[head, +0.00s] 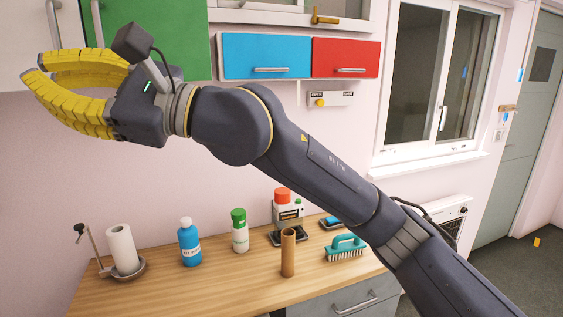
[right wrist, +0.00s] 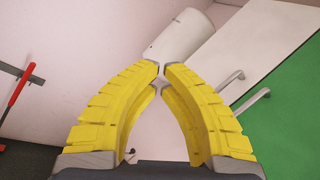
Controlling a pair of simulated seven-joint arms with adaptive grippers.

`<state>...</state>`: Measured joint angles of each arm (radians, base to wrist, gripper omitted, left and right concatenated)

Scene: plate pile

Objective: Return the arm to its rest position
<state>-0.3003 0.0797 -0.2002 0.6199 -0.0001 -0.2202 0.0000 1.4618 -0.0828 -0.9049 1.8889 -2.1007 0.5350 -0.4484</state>
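My right arm comes in from the lower right of the head view and reaches up across it to the left. My right gripper (head: 31,75) is raised high at the upper left, well above the counter and in front of the wall cabinets. In the right wrist view its yellow fingers (right wrist: 162,70) bow inward and their tips come together, with nothing held between them. My left gripper is not in view.
Below my arm, a wooden counter (head: 215,292) holds a paper roll (head: 122,248), a blue bottle (head: 189,243), a green-capped bottle (head: 239,232), a cardboard tube (head: 288,254) and a brush (head: 346,248). Green (head: 160,35), blue (head: 265,55) and red (head: 345,57) cabinets hang behind.

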